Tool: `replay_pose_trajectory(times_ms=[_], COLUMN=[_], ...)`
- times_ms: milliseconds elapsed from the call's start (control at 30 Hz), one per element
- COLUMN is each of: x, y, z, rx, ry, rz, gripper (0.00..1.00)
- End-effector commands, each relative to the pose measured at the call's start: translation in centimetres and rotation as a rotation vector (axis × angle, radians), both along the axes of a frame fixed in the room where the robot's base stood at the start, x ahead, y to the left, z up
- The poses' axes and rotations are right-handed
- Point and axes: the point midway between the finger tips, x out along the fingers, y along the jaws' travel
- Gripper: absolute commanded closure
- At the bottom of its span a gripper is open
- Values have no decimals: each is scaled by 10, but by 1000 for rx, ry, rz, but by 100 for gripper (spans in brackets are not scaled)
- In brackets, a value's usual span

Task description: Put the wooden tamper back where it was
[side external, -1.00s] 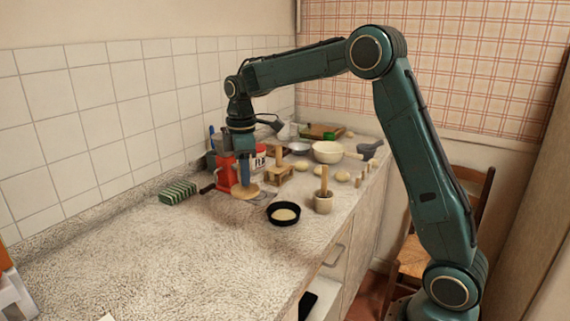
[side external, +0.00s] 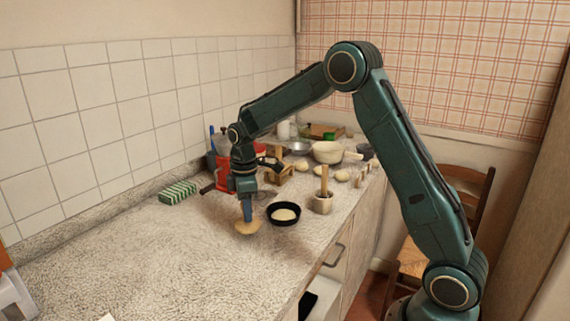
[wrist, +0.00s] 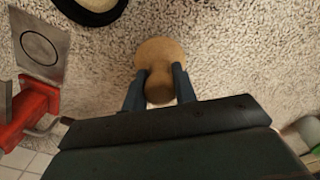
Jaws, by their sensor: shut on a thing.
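The wooden tamper (side external: 248,227) has a round, pale base and is held base down. My gripper (side external: 247,208) is shut on its upper part. In the wrist view, the two blue fingers of my gripper (wrist: 159,88) stand on either side of the tamper's handle, and the tamper's broad base (wrist: 160,50) shows beyond them. The tamper is over the speckled counter, left of the black round pan. I cannot tell whether its base touches the counter.
The black pan (side external: 284,217) holds pale dough. A red press (side external: 222,172) with a metal plate (wrist: 42,45) is behind my gripper. A green striped block (side external: 178,191) lies left.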

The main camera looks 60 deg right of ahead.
Motion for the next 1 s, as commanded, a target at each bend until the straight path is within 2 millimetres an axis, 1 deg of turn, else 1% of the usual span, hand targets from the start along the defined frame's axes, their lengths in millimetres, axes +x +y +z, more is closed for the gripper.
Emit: replay_pose_trajectory(times_ms=[100,233,700,733,800,833,1000], x=[0,0,0,0,0,0,0], y=[0,0,0,0,0,0,0], z=[-16,-26,-30,-31,-30,-30,-30], rx=[1,1,0,0,0,0,0], ry=[4,2,0,0,0,0,0], rz=[0,0,0,0,0,0,0], gripper=[91,91,91,68,55,51,51])
